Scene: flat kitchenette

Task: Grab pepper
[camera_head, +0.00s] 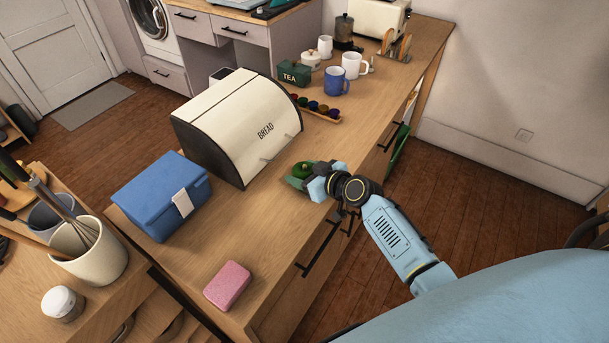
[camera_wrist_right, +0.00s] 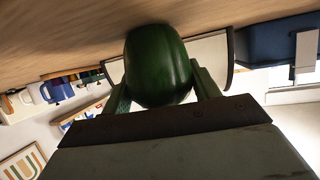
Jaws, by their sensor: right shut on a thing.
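The pepper (camera_head: 303,169) is dark green and rounded. It is at the counter's right edge, in front of the bread box. My right gripper (camera_head: 299,178) is shut on it. In the right wrist view the pepper (camera_wrist_right: 158,66) sits between the two fingers (camera_wrist_right: 160,85), close to the wooden counter surface. I cannot tell whether it touches the counter. The fingers hide part of the pepper in the head view. My left gripper is not in view.
A cream bread box (camera_head: 238,122) stands just left of the pepper. A blue box (camera_head: 160,196) and a pink sponge (camera_head: 228,286) are nearer. Mugs (camera_head: 337,81), a tea tin (camera_head: 294,73) and a row of capsules (camera_head: 318,108) stand farther back. Bare counter lies between sponge and pepper.

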